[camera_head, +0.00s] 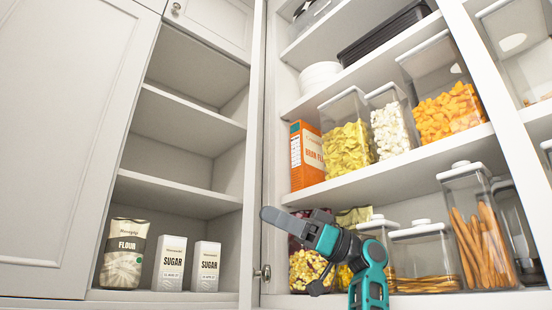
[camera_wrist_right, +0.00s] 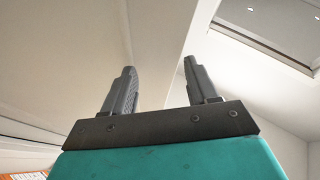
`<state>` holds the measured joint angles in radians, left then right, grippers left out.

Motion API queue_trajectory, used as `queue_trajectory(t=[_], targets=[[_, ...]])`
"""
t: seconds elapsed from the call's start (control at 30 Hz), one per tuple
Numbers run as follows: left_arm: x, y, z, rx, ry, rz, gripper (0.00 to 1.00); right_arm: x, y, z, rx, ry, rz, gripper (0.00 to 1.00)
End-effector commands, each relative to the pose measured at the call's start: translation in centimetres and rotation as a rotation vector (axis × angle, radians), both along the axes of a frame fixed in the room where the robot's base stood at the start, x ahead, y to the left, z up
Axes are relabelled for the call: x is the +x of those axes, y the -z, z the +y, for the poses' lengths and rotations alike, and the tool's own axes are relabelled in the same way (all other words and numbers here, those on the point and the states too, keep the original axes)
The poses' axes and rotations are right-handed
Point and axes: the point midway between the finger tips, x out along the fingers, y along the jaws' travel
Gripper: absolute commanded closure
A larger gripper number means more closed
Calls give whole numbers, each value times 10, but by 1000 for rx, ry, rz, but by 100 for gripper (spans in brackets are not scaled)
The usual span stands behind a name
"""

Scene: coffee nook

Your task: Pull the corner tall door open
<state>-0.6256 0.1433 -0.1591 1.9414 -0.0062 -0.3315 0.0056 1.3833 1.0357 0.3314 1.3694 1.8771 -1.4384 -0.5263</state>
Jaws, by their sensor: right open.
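A tall pale door (camera_head: 256,130) stands open, nearly edge-on, between the left shelves and the right pantry shelves. A small metal knob (camera_head: 262,272) is low on it. My right gripper (camera_head: 272,217) is open, with its fingertips at or close to the door's edge, above the knob; contact cannot be told. In the right wrist view, its two dark fingers (camera_wrist_right: 160,85) are spread, with a pale panel (camera_wrist_right: 150,35) behind them; the panel's edge passes between the fingers. Nothing shows held. My left gripper is out of view.
A wide pale door panel (camera_head: 70,140) fills the left. A flour bag (camera_head: 124,255) and two sugar packs (camera_head: 171,263) stand on the lower left shelf. Clear food containers (camera_head: 347,145) and an orange box (camera_head: 306,155) fill the right shelves, close behind my right arm.

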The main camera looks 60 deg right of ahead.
Motion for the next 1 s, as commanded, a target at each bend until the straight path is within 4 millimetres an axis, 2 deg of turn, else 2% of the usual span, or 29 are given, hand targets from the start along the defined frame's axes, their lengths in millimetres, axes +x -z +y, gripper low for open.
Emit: queue_trajectory(t=[0.03, 0.2, 0.27, 0.4, 0.73, 1.0], targets=[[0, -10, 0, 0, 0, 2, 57, -1, -18, 0, 1, 0, -3, 42], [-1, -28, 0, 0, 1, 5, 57, -1, -53, 0, 0, 0, -3, 42], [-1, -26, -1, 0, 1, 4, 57, -1, -56, 0, 0, -2, -2, 42], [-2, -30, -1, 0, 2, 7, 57, -1, -76, 0, 1, -1, -3, 42], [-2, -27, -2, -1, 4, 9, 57, 0, -96, 0, -1, -3, -1, 42], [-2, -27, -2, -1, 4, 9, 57, 0, -99, 0, -2, 0, 1, 42]])
